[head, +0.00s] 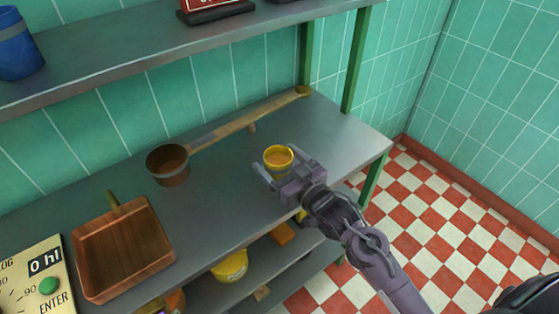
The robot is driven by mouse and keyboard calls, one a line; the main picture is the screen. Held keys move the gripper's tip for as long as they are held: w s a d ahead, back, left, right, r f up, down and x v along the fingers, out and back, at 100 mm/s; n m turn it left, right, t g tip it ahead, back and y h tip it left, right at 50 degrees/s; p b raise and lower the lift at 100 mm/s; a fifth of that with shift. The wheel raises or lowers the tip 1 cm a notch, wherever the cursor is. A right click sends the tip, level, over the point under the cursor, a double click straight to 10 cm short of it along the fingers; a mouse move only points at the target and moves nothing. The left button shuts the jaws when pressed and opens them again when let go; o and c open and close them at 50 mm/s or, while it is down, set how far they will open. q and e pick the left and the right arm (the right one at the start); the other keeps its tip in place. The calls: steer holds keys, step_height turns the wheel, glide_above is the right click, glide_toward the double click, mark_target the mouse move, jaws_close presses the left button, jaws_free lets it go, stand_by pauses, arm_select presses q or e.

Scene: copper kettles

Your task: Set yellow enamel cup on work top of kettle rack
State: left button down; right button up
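The yellow enamel cup (278,156) is upright at the work top (225,205) of the kettle rack, right of its middle. It looks to be standing on the surface, but its base is partly hidden. My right gripper (276,164) reaches in from the lower right with its fingers apart, one on either side of the cup. A gap shows between the left finger and the cup; contact on the right side is hard to tell. My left gripper is out of view.
A long-handled copper pan (168,166) and a square copper pan (124,248) occupy the left part of the work top. A panel with a green button (48,286) is at lower left. A blue cup (16,45) stands on the upper shelf. A yellow container (231,266) sits below.

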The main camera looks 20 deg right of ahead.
steer(key=shift+r, duration=0.1)
steer(key=shift+s, duration=0.15)
steer(key=b+v, duration=0.1)
steer(key=v, duration=1)
steer(key=shift+s+d, duration=0.15)
steer(key=shift+s, duration=0.2)
